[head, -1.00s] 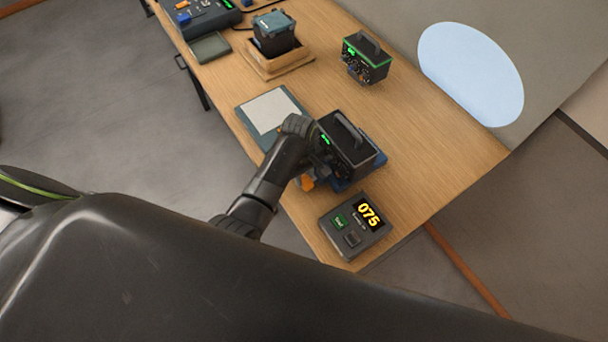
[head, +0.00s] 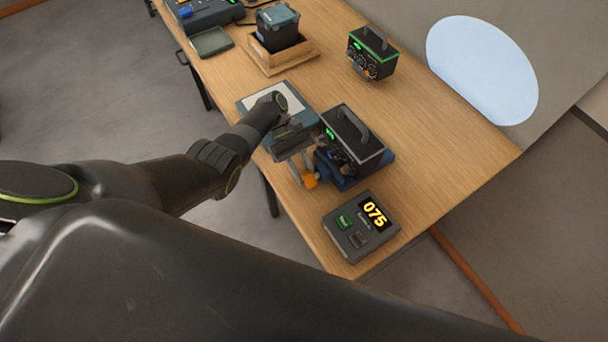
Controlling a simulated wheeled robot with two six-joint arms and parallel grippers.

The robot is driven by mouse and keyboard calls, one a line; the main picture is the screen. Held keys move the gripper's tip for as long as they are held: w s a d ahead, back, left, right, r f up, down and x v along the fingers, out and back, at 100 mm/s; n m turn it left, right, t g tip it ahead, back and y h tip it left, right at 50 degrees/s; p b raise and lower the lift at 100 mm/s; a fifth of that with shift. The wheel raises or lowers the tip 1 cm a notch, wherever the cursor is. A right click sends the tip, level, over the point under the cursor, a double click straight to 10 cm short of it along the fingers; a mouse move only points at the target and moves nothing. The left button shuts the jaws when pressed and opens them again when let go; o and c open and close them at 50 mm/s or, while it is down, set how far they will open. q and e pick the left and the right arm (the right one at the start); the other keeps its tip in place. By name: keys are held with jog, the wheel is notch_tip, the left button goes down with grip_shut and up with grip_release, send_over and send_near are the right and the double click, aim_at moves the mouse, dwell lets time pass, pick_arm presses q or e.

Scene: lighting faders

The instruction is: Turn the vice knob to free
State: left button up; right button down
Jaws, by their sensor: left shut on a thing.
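A black box (head: 357,146) with a carry handle sits in a blue vice (head: 377,167) at the front part of the table. An orange knob (head: 311,182) shows at the vice's left front, partly hidden by my gripper. My left gripper (head: 305,176) reaches down to it from the upper left and looks shut on this knob. The fingertips are small and partly hidden, so their exact hold and the knob's setting are hard to read. My right gripper is not in view.
A display unit (head: 359,227) reading 075 stands close by at the table's near end. A pale-topped pad (head: 255,104) lies behind my gripper. Another black box (head: 372,55) and a wooden tray (head: 267,68) holding a dark box stand farther back. The table's right side is clear.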

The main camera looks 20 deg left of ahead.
pick_arm(q)
jog(key=shift+f+g+h+b, duration=0.25)
jog(key=shift+g+h+b, duration=0.2)
jog(key=shift+b, duration=0.2)
jog(key=o, duration=0.7)
jog(key=shift+r, duration=0.1)
